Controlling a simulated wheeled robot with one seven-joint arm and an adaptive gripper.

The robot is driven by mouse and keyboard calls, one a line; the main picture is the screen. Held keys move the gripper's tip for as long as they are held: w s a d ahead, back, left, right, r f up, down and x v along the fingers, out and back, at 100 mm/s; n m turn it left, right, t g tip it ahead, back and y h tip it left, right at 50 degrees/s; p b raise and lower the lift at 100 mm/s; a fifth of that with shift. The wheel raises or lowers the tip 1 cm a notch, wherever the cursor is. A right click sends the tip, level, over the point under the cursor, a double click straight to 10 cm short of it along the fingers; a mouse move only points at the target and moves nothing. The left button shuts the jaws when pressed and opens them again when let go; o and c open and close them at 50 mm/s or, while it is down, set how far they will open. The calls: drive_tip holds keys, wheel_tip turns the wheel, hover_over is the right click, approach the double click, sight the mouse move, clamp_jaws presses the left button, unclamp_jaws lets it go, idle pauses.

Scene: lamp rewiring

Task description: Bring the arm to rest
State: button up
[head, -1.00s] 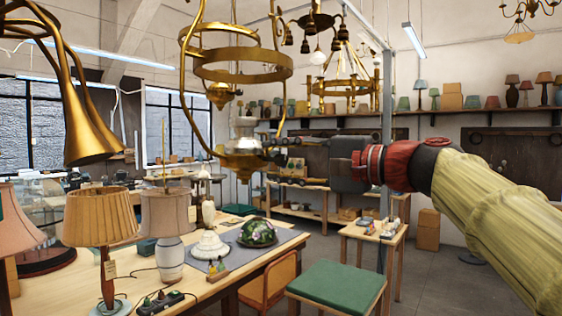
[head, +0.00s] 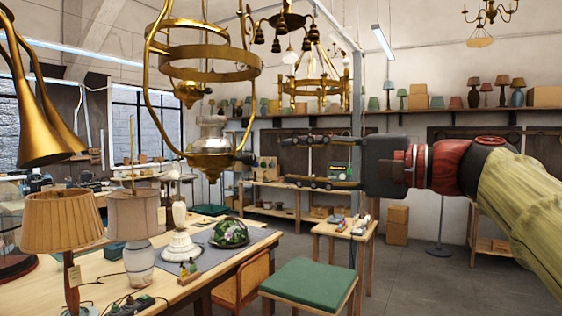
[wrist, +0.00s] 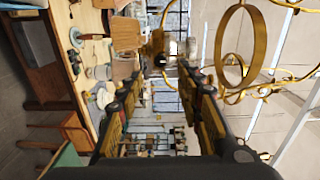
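My gripper (head: 290,161) is at the end of my arm, raised at mid-height and pointing left in the head view. Its two fingers are apart, with nothing between them. It is to the right of a hanging brass lamp (head: 211,162) with rings and a silver upper part, and a gap shows between them. In the wrist view my gripper (wrist: 166,72) also shows its fingers spread. The brass rings (wrist: 234,55) are to the right of the fingers there.
A wooden workbench (head: 115,262) at lower left holds pleated-shade lamps (head: 64,222), a white lamp base (head: 181,247) and a coloured glass shade (head: 230,232). A green-topped stool (head: 310,285) and a small side table (head: 336,230) stand below. Open floor (head: 410,280) is at right.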

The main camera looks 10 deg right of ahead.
drive_tip(key=shift+s+d, duration=0.3)
drive_tip(key=shift+d, duration=0.1)
drive_tip(key=w+d+f+g+h, duration=0.1)
drive_tip(key=d+f+h, duration=0.25)
drive_tip(key=f, duration=0.85)
drive_tip(key=d+f+g+h, duration=0.1)
drive_tip(key=d+f+h, duration=0.25)
drive_tip(key=f, duration=0.85)
drive_tip(key=s+f+n+g+h, duration=0.1)
drive_tip(key=s+f+n+h, duration=0.2)
drive_tip(key=s+f, duration=0.7)
drive_tip(key=s+f+n+g+h, duration=0.2)
drive_tip(key=s+f+n+h, duration=0.2)
drive_tip(key=s+f, duration=0.7)
drive_tip(key=shift+s+d+f, duration=0.15)
drive_tip(key=shift+s+f, duration=0.1)
drive_tip(key=shift+f, duration=2.5)
